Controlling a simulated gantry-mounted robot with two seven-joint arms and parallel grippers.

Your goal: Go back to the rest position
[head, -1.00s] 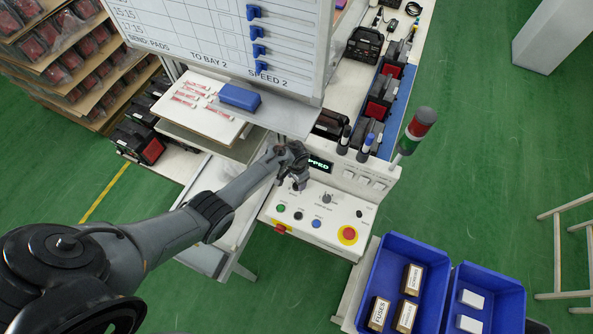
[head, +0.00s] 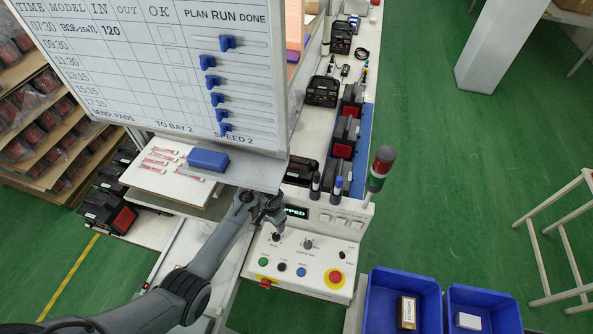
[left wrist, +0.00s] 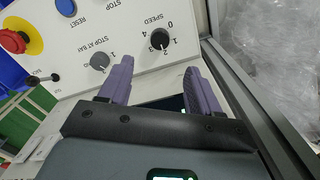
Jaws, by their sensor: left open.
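The control panel (head: 300,262) is white and sloped, with coloured buttons, a red stop button (head: 335,277) on yellow and black knobs. My left gripper (head: 272,217) is at the panel's upper left, by the display and the speed knob (head: 277,237). In the left wrist view its two purple fingers (left wrist: 157,72) are spread with nothing between them. The speed knob also shows there (left wrist: 160,38), just beyond the fingertips and apart from them. The stop-at knob (left wrist: 100,61) is behind the left finger. My right gripper is in neither view.
A whiteboard (head: 150,60) and its ledge with a blue eraser (head: 208,160) stand just above my left gripper. A signal tower (head: 379,170) rises right of the panel. Blue bins (head: 430,300) hold boxes at lower right. Green floor is open at right.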

